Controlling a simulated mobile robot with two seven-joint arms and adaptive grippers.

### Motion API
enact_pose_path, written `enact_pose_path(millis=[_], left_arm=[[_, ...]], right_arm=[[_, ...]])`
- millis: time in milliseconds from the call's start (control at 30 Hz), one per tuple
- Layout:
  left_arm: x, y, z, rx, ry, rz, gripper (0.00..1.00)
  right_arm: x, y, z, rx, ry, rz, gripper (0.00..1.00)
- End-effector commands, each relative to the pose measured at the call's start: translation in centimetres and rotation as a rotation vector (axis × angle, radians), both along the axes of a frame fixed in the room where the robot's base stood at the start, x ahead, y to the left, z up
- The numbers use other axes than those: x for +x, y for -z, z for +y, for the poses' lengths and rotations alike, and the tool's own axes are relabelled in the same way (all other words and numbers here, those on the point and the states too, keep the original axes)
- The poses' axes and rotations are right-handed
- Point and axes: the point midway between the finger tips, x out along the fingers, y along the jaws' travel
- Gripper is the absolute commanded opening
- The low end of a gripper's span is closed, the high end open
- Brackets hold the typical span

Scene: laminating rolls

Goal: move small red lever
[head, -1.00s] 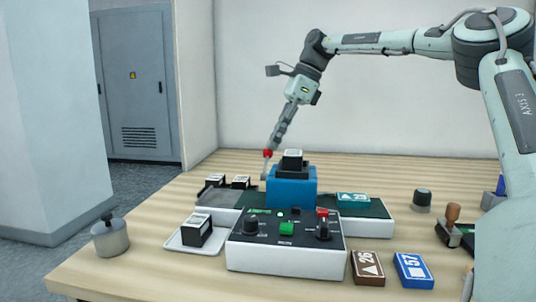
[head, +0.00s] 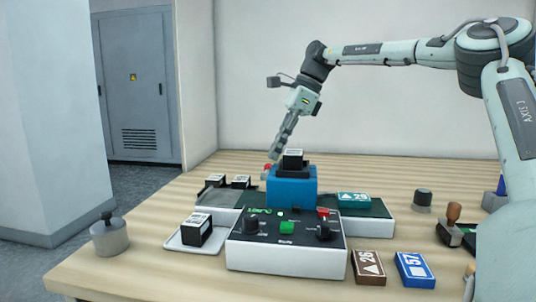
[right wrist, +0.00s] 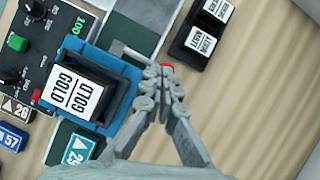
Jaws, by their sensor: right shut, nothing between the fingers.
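The small red lever is a thin pale rod with a red knob (head: 267,168) on the left side of the blue press block (head: 291,188). It sits low, partly hidden by my gripper. In the right wrist view the red knob (right wrist: 167,67) shows right at my fingertips, with the rod running off to the left beside the block. My right gripper (head: 273,158) is shut with nothing between its fingers, pointing down at the knob; its fingertips (right wrist: 159,72) appear to touch it. My left gripper is not in view.
A black block labelled GOLD (right wrist: 79,95) sits in the blue block. The control box (head: 286,256) in front has knobs, a green button and a red-topped switch (head: 322,212). Black labelled blocks (head: 241,181) stand at left; a teal 29 card (head: 354,199) lies right.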

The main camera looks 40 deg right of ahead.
Motion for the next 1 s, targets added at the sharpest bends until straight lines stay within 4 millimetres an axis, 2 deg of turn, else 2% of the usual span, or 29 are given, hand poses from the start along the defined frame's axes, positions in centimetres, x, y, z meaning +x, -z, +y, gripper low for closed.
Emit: enact_pose_path(millis=[100, 200, 567, 667, 1000], left_arm=[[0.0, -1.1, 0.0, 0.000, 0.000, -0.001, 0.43], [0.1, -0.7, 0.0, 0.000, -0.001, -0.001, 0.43], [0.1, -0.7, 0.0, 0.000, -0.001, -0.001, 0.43], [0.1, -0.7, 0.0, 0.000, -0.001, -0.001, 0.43], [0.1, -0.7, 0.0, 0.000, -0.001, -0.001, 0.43]], right_arm=[[-0.8, -0.8, -1.2, 0.003, 0.003, -0.001, 0.00], [-1.5, -0.9, -2.1, 0.002, 0.002, -0.001, 0.00], [-1.6, -1.3, -2.4, -0.001, 0.002, -0.001, 0.00], [-1.8, -2.3, -2.7, -0.001, 0.002, -0.002, 0.00], [-3.6, -8.6, -5.3, -0.003, 0.005, -0.001, 0.00]])
